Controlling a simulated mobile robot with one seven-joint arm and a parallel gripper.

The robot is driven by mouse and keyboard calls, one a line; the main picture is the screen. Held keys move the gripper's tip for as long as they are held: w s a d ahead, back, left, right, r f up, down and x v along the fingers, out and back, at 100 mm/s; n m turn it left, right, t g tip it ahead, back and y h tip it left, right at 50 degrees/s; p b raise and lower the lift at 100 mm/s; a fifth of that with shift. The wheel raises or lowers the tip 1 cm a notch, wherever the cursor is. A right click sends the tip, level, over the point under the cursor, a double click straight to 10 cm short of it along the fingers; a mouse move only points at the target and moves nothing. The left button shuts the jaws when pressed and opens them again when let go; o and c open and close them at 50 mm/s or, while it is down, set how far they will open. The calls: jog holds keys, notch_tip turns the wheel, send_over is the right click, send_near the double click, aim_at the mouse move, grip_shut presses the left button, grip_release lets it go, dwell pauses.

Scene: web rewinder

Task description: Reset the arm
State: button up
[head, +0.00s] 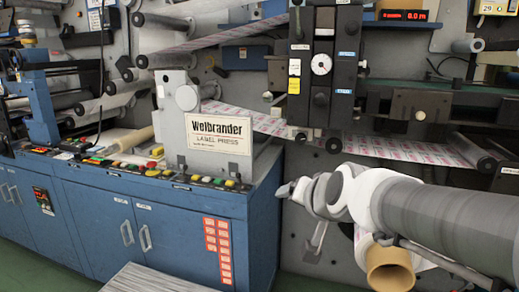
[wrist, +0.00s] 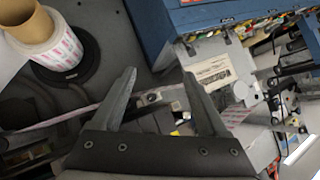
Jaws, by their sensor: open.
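My arm (head: 440,222) reaches in from the right edge of the head view and points left. My gripper (head: 283,190) is at its far end, in front of the machine and beside the right end of the blue cabinet. In the wrist view my gripper (wrist: 158,75) shows two grey fingers spread apart with nothing between them. The fingers appear clear of the machine behind them.
The blue cabinet (head: 190,229) carries a row of coloured buttons and a Welbrander sign (head: 217,135). A cardboard core (head: 391,272) shows just below my arm. A wound roll (wrist: 58,50) is at upper left in the wrist view. A printed web (head: 270,122) crosses behind.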

jog(key=s+d+f+n+g+h, duration=0.1)
jog(key=s+d+f+n+g, duration=0.15)
jog(key=s, duration=0.65)
jog(key=s+d+f+n+g+h, duration=0.1)
jog(key=s+d+f+g, duration=0.25)
jog(key=s, duration=0.65)
notch_tip(320, 180, up, 21)
jog(key=p, duration=2.1)
jog(key=shift+s+d+f+p, duration=0.15)
jog(key=shift+s+f+p, duration=0.05)
jog(key=shift+s+p, duration=0.15)
jog(key=shift+n, duration=0.25)
jog(key=c, duration=0.4)
jog(key=shift+d, duration=0.15)
